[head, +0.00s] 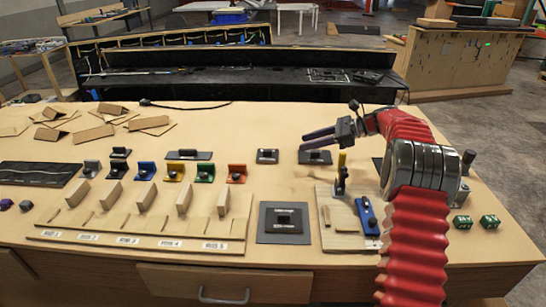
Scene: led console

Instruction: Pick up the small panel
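Several dark flat plates lie on the wooden table (285,112). A small dark square panel (315,157) lies just below my gripper in the picture. A similar small panel (267,156) lies to its left, and a larger square panel (264,236) with a raised centre lies nearer the front. I cannot tell which of the two small ones the task names. My gripper (304,143) points left above the table, its two dark fingers apart with nothing seen between them. It appears clear of the panel, but the height is hard to judge.
Colored brackets, such as a green one (205,173), stand in a row at left behind a wooden rack (135,246). Green blocks (489,221) sit at right. Bare table surrounds the small panels.

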